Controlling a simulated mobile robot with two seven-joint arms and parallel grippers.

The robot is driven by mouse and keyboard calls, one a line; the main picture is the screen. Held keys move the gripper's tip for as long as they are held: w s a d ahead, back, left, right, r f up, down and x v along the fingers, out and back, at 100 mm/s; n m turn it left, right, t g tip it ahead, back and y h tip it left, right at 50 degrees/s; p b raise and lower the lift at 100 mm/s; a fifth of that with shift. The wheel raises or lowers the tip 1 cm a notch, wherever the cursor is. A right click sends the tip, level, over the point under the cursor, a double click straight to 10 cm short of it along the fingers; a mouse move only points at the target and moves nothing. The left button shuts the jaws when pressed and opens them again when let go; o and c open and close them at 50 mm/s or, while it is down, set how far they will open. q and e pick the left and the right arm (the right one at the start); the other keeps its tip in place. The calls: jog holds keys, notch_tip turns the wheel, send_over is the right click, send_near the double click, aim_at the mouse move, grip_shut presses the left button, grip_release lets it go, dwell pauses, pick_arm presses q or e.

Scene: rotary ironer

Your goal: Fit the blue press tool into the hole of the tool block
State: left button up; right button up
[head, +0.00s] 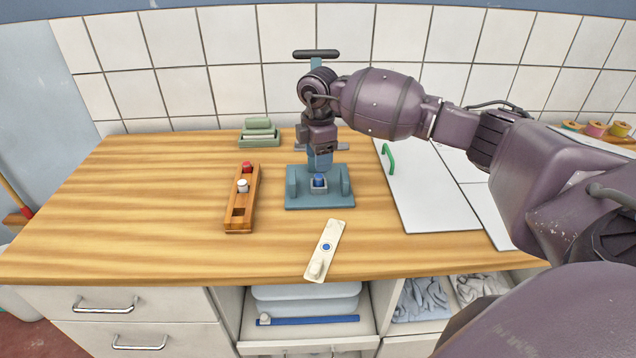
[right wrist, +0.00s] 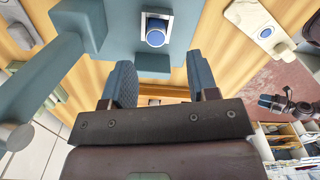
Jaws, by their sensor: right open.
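The blue press tool (head: 319,181) stands in the square grey socket of the blue-grey press (head: 333,201). It also shows in the right wrist view (right wrist: 155,36), with its round blue top in the socket. The wooden tool block (head: 235,225) stands left of the press, with a red-topped tool (head: 247,167), a white-topped tool (head: 243,186) and an empty square hole (head: 239,212) at its near end. My right gripper (head: 319,162) is open and empty, close to the press tool. In the right wrist view, a small dark gripper with blue fingers (right wrist: 272,101) looks like my left one; its opening is unclear.
A cream plate (head: 334,235) with a blue dot and a knob lies in front of the press. The counter left of the tool block is clear.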

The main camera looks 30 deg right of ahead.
aim_at(319, 176)
jog(key=shift+w+d+f, duration=0.1)
jog(key=shift+f, duration=1.45)
jog(key=shift+w+d+f, duration=0.1)
jog(key=shift+f, duration=1.45)
jog(key=shift+r, duration=0.1)
jog(key=c, duration=1)
grip_shut()
